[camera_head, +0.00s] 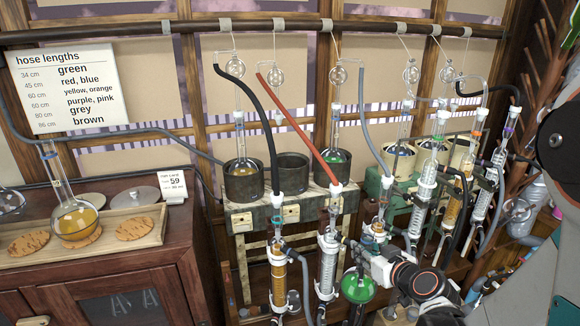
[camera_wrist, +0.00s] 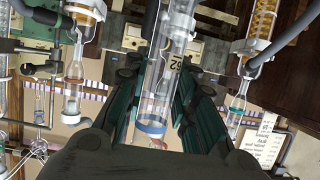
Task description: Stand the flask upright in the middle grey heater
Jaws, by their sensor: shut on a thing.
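The flask (camera_head: 358,287), round-bottomed with green liquid, is held low in front of the rig in the head view, close to upright. My gripper (camera_head: 372,262) is shut on its neck. In the wrist view the clear glass neck with a blue ring (camera_wrist: 150,127) lies between the two dark green fingers (camera_wrist: 165,95); the round body is not clear there. The middle grey heater (camera_head: 291,171) looks empty, between two grey heaters. The left heater (camera_head: 243,181) holds a flask with amber liquid; the right heater (camera_head: 331,167) holds one with green liquid.
Condensers (camera_head: 328,265) stand close around my gripper. A black hose (camera_head: 250,105) and a red hose (camera_head: 300,135) slant down beside the middle heater. Another flask (camera_head: 75,222) with amber liquid sits on a wooden tray (camera_head: 140,240) at left. A hose-length sign (camera_head: 68,88) hangs behind.

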